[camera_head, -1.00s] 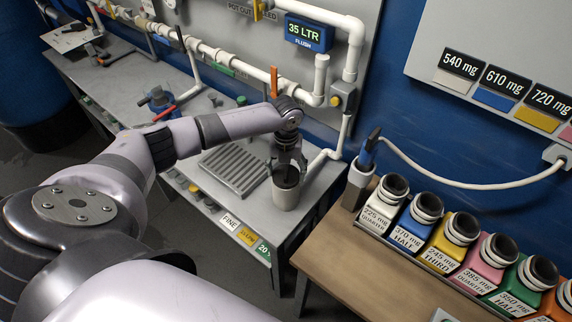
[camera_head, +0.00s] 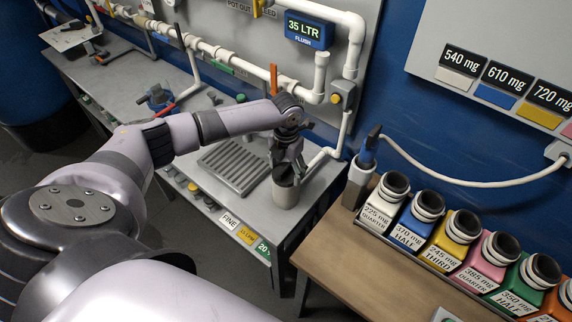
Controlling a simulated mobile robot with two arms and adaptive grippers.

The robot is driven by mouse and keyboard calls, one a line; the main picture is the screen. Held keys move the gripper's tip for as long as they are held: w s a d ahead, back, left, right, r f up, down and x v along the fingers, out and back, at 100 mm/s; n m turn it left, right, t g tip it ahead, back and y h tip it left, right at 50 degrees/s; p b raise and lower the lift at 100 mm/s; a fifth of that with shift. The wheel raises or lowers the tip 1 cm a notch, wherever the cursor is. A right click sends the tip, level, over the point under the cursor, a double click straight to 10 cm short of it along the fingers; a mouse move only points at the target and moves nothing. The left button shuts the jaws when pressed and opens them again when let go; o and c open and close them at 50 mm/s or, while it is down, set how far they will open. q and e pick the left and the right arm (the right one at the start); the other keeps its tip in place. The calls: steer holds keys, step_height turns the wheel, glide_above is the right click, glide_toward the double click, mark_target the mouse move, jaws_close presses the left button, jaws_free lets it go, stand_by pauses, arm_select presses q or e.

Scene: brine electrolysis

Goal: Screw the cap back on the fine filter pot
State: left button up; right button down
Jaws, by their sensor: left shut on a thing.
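A light grey pot (camera_head: 286,192) with a dark top stands upright near the right end of the grey bench. The label FINE (camera_head: 229,220) is on the bench's front edge, left of and below it. My left gripper (camera_head: 287,165) points down directly over the pot, its fingers at the pot's dark mouth. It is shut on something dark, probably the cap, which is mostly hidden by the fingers. I cannot tell whether the cap is seated on the pot. My right gripper is not in view.
A slatted drain tray (camera_head: 234,168) lies left of the pot. White pipes (camera_head: 321,80) and an orange lever (camera_head: 273,78) stand behind. A wooden table (camera_head: 350,262) with several coloured, labelled bottles is at the right.

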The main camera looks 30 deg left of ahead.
arm_select(q)
steer(key=o, duration=1.4)
steer(key=shift+c, duration=0.2)
step_height(320, 180, up, 3)
steer(key=p, duration=0.2)
steer(key=shift+p, duration=0.3)
steer(key=shift+r+p, duration=0.35)
steer(key=shift+r, duration=0.5)
steer(key=shift+f, duration=0.1)
